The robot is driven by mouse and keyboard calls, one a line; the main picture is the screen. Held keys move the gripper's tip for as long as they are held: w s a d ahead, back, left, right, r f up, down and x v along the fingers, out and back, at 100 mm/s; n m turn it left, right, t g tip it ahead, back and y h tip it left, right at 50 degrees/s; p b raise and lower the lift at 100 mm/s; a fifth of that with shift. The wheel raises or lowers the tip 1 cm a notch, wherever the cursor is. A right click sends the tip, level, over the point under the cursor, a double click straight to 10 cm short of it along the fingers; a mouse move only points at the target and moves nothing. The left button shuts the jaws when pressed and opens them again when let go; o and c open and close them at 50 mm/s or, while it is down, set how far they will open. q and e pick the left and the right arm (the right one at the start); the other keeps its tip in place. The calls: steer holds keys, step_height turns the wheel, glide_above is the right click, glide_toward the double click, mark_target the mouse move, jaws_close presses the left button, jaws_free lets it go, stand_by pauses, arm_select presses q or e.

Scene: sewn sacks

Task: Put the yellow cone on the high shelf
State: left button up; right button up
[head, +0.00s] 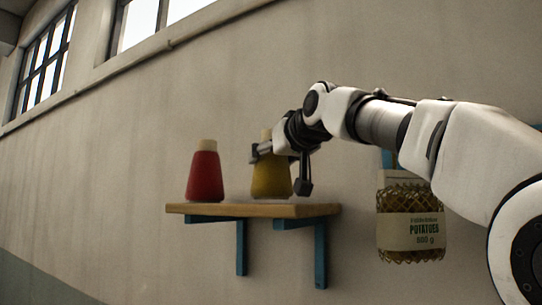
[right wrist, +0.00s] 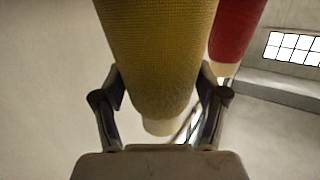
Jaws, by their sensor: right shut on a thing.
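The yellow cone (head: 271,178) is upright at the right part of the wooden high shelf (head: 252,210) in the head view. Its base is at the shelf top; I cannot tell whether it bears fully on it. My right gripper (head: 280,168) is around its upper part, shut on it. My left gripper is not in view.
A red cone (head: 205,175) with a pale top stands on the shelf to the left, with a gap between the cones. It also shows in the right wrist view (right wrist: 233,32). A net sack of potatoes (head: 410,225) hangs on the wall right of the shelf. Blue brackets (head: 320,255) support the shelf.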

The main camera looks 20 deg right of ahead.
steer(key=shift+f+b, duration=0.4)
steer(key=o, duration=1.3)
